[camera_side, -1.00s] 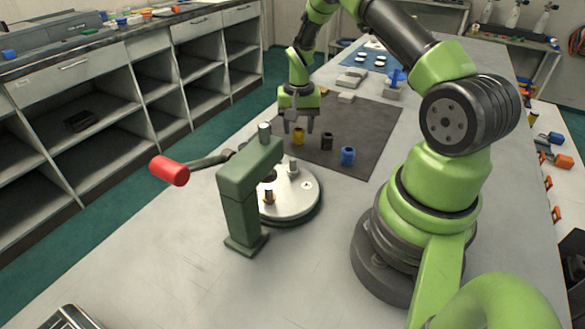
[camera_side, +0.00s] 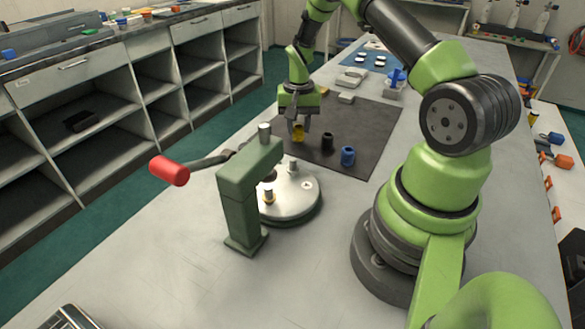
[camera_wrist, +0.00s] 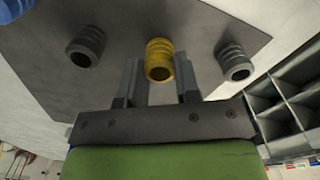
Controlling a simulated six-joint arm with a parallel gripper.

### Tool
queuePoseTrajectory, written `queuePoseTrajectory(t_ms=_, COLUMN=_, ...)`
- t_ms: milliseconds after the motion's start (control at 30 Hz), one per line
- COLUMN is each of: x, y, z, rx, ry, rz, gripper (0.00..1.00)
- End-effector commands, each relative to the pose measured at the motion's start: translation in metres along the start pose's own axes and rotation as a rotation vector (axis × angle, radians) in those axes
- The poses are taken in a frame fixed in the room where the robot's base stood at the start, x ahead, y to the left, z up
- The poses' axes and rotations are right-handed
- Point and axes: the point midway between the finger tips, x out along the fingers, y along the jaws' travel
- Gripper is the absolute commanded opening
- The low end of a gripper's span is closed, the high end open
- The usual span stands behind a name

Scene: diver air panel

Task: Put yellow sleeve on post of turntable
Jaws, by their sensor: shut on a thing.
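The yellow sleeve (camera_side: 298,133) is ribbed and hollow, and stands upright at the dark mat. My gripper (camera_side: 299,128) points down over it and is shut on it. In the wrist view the yellow sleeve (camera_wrist: 159,60) sits between the two fingers of my gripper (camera_wrist: 159,78). Whether its bottom still touches the mat cannot be told. The turntable (camera_side: 302,205) is a round pale metal disc left of and nearer the camera than the mat. It bears short upright posts, one at its back (camera_side: 293,167) and one with a brass-coloured part near its front (camera_side: 268,196).
A green press frame (camera_side: 240,195) with a red-handled lever (camera_side: 170,170) overhangs the turntable. On the mat (camera_side: 365,125) stand a black sleeve (camera_side: 327,141) and a blue sleeve (camera_side: 347,156). A grey sleeve (camera_wrist: 236,62) shows beside my gripper in the wrist view.

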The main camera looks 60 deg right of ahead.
Motion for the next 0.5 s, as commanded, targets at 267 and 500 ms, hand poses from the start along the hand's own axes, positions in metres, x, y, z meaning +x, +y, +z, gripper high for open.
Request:
queuePoseTrajectory(t_ms=267, x=-0.012, y=0.000, z=0.000, rx=0.000, ry=0.001, rz=0.000, gripper=0.10)
queuePoseTrajectory(t_ms=500, x=-0.022, y=0.000, z=0.000, rx=0.000, ry=0.001, rz=0.000, gripper=0.10)
